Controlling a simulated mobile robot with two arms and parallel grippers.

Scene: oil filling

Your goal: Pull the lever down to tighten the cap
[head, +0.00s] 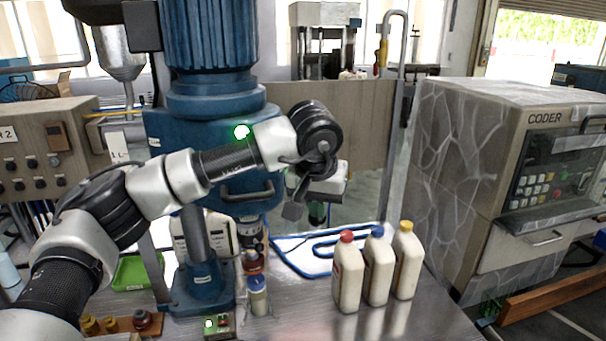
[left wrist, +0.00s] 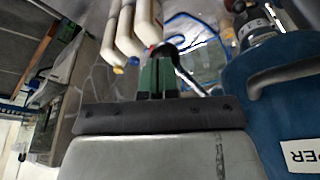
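The blue capping machine (head: 215,110) stands at the centre left. A dark bar handle (head: 248,196), likely the lever, curves out from its front; it also shows in the left wrist view (left wrist: 288,74). A small bottle with a blue cap (head: 258,297) stands upright on the table under the machine's spindle (head: 251,262). My left gripper (head: 318,214) is to the right of the handle, apart from it, pointing down. Its green fingers (left wrist: 157,74) look close together with nothing seen between them. My right gripper is not in view.
White bottles with red (head: 348,275), blue (head: 378,268) and yellow (head: 405,262) caps stand to the right. A blue-edged tray (head: 285,254) lies behind them. A coder machine (head: 500,180) is at the far right. A small button box (head: 219,325) sits at the front.

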